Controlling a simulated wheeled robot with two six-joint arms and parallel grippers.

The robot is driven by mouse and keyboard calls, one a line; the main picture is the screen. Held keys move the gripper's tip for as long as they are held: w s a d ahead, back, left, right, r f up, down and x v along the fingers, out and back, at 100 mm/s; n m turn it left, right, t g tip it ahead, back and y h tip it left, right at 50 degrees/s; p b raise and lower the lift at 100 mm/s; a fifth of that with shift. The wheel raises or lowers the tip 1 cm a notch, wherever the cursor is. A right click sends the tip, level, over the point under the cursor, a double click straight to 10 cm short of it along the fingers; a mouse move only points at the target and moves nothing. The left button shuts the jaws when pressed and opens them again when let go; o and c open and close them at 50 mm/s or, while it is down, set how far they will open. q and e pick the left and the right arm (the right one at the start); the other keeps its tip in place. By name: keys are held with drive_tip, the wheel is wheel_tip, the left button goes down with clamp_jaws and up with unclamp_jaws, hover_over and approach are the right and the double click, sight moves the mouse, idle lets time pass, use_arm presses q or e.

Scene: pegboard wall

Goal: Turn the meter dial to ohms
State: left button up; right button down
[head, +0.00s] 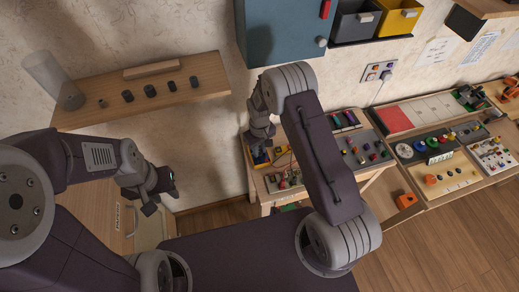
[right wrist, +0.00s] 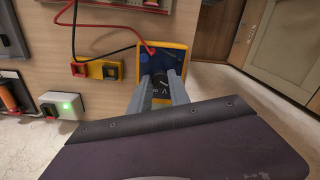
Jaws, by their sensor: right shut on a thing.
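The meter (right wrist: 180,50) has a yellow case and a dark blue face, with a red lead plugged into it, in the right wrist view. Its dark round dial (right wrist: 160,88) sits low on the face. My right gripper (right wrist: 161,84) has one finger on each side of the dial and is shut on it. The fingers hide the dial's sides, and I cannot read its setting. In the head view the meter (head: 260,158) is a small yellow and blue patch under my right gripper (head: 259,148). My left gripper (head: 159,207) hangs empty at the left, fingers apart, away from the meter.
A wooden shelf (head: 205,75) with several dark knobs is on the wall. A teal cabinet (head: 280,30) hangs above the bench. A yellow block with a red plug (right wrist: 105,69) and a white socket with a green light (right wrist: 60,104) are near the meter.

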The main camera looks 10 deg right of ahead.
sight(260, 152)
drive_tip(key=m, duration=0.3)
drive_tip(key=shift+m, duration=0.4)
idle(1.0)
drive_tip(key=c, duration=1.2)
unclamp_jaws()
drive_tip(key=shift+r, duration=0.15)
wheel_tip(260, 152, up, 9)
drive_tip(key=b, duration=0.1)
